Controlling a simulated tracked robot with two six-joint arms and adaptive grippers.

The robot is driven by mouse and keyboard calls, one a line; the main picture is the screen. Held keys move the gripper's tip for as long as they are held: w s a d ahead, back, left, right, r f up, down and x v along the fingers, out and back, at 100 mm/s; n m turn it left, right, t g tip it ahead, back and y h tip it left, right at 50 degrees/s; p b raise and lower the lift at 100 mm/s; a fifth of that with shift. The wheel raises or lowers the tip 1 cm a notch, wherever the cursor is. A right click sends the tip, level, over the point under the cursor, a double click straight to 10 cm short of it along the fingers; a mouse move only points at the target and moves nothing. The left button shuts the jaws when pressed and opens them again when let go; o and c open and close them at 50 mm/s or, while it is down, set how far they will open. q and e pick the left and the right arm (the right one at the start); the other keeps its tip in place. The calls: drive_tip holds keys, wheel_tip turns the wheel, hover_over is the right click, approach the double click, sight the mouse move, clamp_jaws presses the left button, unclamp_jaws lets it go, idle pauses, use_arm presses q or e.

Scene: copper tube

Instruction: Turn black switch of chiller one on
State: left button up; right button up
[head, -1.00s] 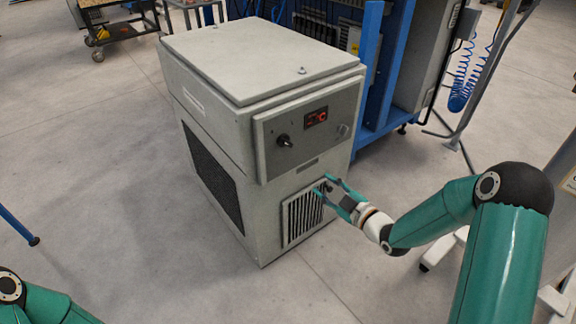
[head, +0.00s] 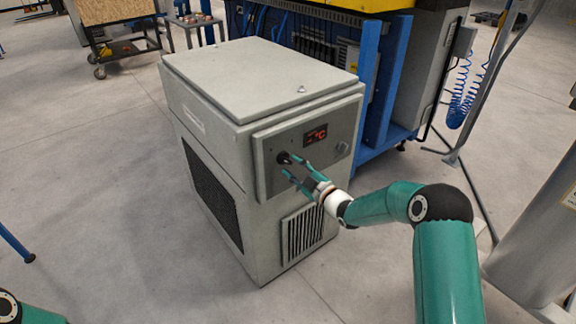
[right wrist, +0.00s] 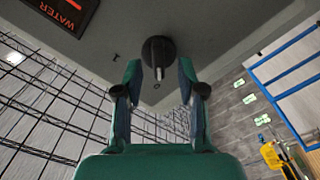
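The grey chiller (head: 255,66) stands on the floor in the middle of the head view. Its front panel (head: 341,118) carries a red-lit display (head: 315,135) and the black switch (head: 283,157), partly hidden by my right gripper. My right gripper (head: 288,165) is at the switch. In the right wrist view the round black switch (right wrist: 158,50) lies ahead, between the tips of my right gripper (right wrist: 160,73). The fingers are apart, with a gap on each side of the switch's handle. Only part of my left arm shows at the bottom left; its gripper is out of view.
A vent grille (head: 303,231) is below the panel. A blue frame (head: 385,85) with machinery stands close behind the chiller. A grey post (head: 530,235) is at the right. The floor in front and to the left is clear.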

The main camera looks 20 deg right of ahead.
drive_tip(key=shift+x, duration=0.9)
